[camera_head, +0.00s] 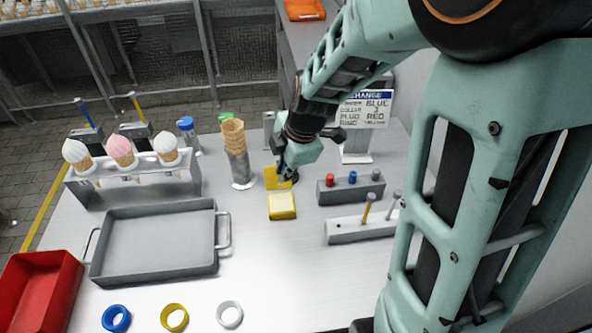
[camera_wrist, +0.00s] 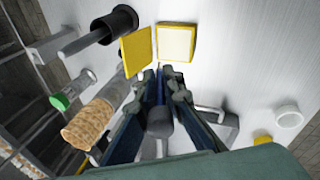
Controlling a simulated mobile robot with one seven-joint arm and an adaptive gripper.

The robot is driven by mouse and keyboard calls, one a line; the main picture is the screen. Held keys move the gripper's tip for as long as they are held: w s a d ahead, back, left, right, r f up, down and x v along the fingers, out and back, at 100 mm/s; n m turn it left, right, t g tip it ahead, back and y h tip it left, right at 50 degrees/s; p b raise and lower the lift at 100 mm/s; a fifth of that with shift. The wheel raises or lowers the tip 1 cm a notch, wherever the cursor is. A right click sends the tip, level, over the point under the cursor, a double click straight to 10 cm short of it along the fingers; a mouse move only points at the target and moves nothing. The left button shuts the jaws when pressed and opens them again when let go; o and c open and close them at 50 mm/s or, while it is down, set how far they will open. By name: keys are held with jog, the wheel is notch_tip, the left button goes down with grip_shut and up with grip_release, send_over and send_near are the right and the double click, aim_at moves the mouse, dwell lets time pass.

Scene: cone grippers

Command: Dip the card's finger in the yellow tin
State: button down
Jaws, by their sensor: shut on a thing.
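The yellow tin (camera_head: 282,207) stands open on the table with pale cream contents, and its yellow lid (camera_head: 278,178) stands up behind it. The tin (camera_wrist: 176,42) and lid (camera_wrist: 136,50) also show in the wrist view. My gripper (camera_head: 284,166) is above and behind the tin, by the lid. It is shut on a narrow blue finger (camera_wrist: 159,86), mostly hidden between the jaws; its tip appears short of the tin, apart from it. The card (camera_head: 366,108) stands at the back right; its small text seems to read finger blue, plug red, ring yellow.
A rack (camera_head: 360,229) holds a yellow and a grey finger. A block (camera_head: 350,190) with red, blue and grey plugs stands behind it. A cone stack (camera_head: 236,160), cone stand, grey tray (camera_head: 155,204) and red bin (camera_head: 40,290) lie left. Rings (camera_head: 174,317) lie in front.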

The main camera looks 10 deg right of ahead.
jog(key=shift+f+b, duration=1.7)
jog(key=shift+f, duration=1.25)
jog(key=shift+f+b, duration=0.6)
jog(key=shift+b, duration=0.1)
jog(key=shift+s+b, duration=0.1)
jog(key=shift+b, duration=0.25)
dwell(0.7)
jog(key=shift+r+p, duration=2)
jog(key=shift+r, duration=1.55)
